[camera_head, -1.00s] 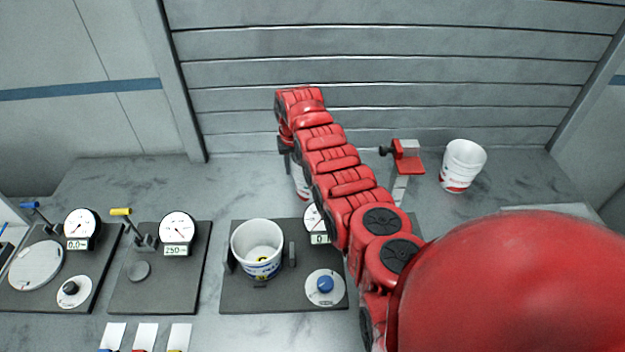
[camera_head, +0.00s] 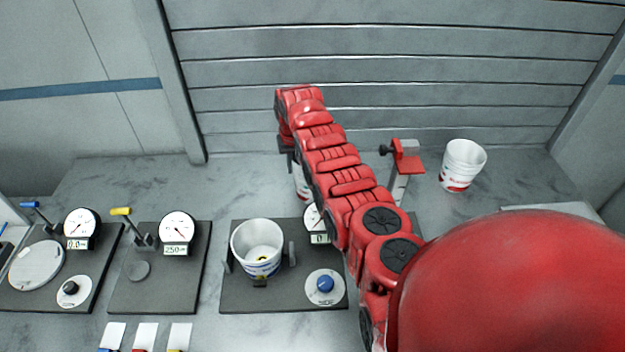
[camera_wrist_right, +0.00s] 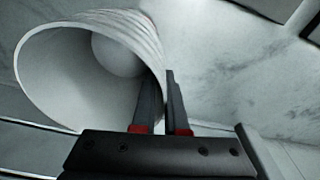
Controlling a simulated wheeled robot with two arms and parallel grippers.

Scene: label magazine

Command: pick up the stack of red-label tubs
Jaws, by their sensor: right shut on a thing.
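A stack of white tubs shows in the right wrist view (camera_wrist_right: 45,72), tilted in the picture, with its open mouth facing the camera and layered rims. My right gripper (camera_wrist_right: 161,85) is shut on its wall, one finger inside the mouth and one outside. In the head view my right gripper (camera_head: 286,152) is mostly behind my red arm, and only a sliver of the white tubs (camera_head: 301,182) shows beside it; their label is largely hidden. Another white tub stack with red labels (camera_head: 463,165) stands at the back right, apart from the gripper. My left gripper is not in view.
A blue-label tub (camera_head: 258,250) sits on a dark plate (camera_head: 240,300) with a blue knob (camera_head: 325,285). Two gauge stations (camera_head: 178,230) stand to the left. A red clamp-like fixture (camera_head: 405,160) stands behind my arm. A ribbed wall (camera_head: 400,70) closes the back.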

